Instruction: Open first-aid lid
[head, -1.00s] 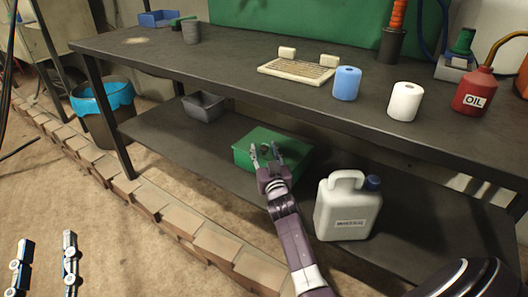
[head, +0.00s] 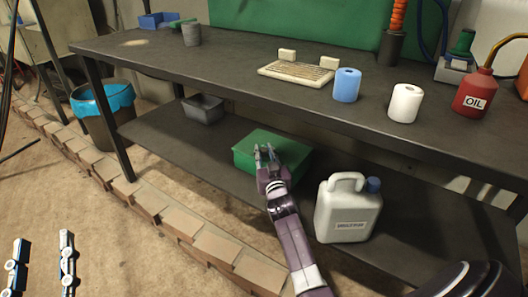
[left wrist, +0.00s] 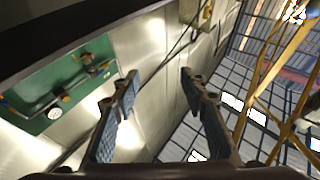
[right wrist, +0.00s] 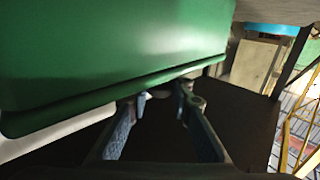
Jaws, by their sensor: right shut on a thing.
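The green first-aid box (head: 288,150) sits on the lower shelf with its lid (head: 262,137) down. My right gripper (head: 265,151) is at the front of the lid, its jaws closed on a small dark handle at the lid's edge. In the right wrist view the green lid and its rim (right wrist: 120,88) fill the upper part, and the handle (right wrist: 160,94) shows partly between the fingertips. My left gripper (head: 42,240) is at the bottom left, open and empty, over the floor. Its spread fingers also show in the left wrist view (left wrist: 158,78).
A white jug (head: 347,212) stands on the shelf right of my right arm. A grey bin (head: 203,108) is left of the box. The bench top (head: 200,62) overhangs the shelf. A low brick edging (head: 190,232) runs along the floor in front.

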